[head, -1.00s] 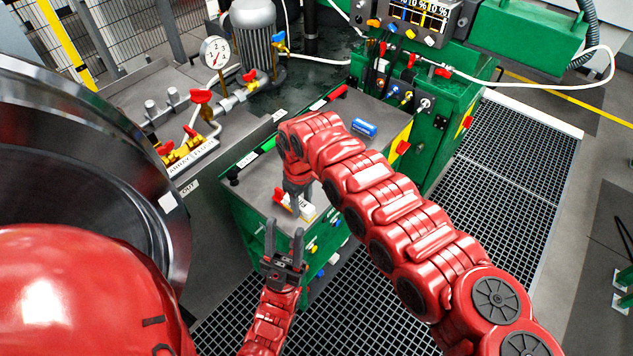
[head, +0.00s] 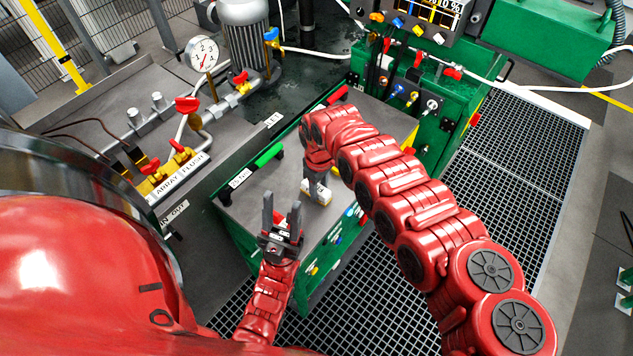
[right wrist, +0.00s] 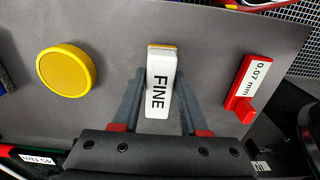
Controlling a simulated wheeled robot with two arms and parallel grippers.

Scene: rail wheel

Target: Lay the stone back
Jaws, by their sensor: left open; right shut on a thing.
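The stone (right wrist: 158,85) is a white block with a thin yellow layer at one end and the word FINE on it. My right gripper (right wrist: 157,78) is shut on it, one finger on each side. In the head view the stone (head: 321,192) shows below my right gripper (head: 314,184), over the grey top of the green cabinet (head: 245,207). I cannot tell whether it touches that top. My left gripper (head: 282,207) is open and empty, fingers pointing up, in front of the cabinet's near end.
In the right wrist view a round yellow piece (right wrist: 67,70) lies left of the stone and a red 0.07 mm gauge (right wrist: 243,88) lies right of it. A green-handled tool (head: 268,155) lies along the cabinet's left edge. A large metal wheel (head: 60,165) stands at left.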

